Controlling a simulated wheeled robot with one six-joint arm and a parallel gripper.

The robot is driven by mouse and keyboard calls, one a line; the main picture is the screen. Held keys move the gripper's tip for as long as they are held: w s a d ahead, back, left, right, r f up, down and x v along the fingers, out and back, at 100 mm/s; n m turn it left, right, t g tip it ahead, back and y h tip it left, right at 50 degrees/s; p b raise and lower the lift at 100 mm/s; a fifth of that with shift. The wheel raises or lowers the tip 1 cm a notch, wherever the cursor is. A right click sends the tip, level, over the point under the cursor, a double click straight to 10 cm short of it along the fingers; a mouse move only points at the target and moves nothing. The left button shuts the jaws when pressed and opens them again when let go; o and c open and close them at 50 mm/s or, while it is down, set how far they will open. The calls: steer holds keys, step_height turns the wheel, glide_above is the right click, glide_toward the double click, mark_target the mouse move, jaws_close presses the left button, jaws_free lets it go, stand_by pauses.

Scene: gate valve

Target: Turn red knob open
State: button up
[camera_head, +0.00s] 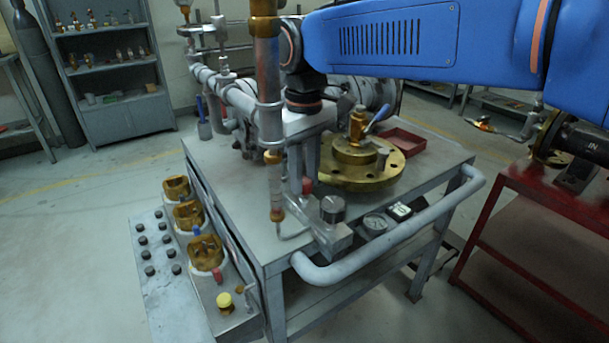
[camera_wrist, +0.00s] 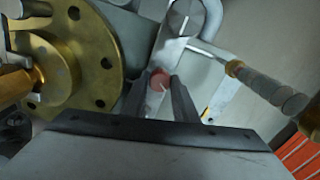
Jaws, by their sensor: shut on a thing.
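The red knob (camera_wrist: 159,79) sits between the two fingers of my gripper (camera_wrist: 160,92) in the wrist view, and the fingers are shut on it. Its small red round face shows with a finger on each side. In the head view the red knob (camera_head: 308,187) is a small red patch just below my gripper (camera_head: 302,175), on the near part of the bench fixture. The fingers hide part of the knob, and I cannot tell how far it is turned.
A round brass flange (camera_head: 363,169) with a blue-handled valve stands just right of my gripper. A black-capped knob (camera_head: 332,208) sits close in front. A vertical pipe (camera_head: 270,110) stands to the left. A grey rail (camera_head: 395,240) edges the bench. A red cart (camera_head: 520,210) is at right.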

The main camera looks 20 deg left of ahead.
mark_target(305, 180)
steer(key=n, duration=0.6)
steer(key=shift+n, duration=0.3)
stand_by(0.4)
steer(key=o, duration=1.1)
steer(key=shift+c, duration=0.2)
steer(key=shift+r, duration=0.1)
step_height(305, 180, up, 17)
steer(key=shift+r, duration=0.1)
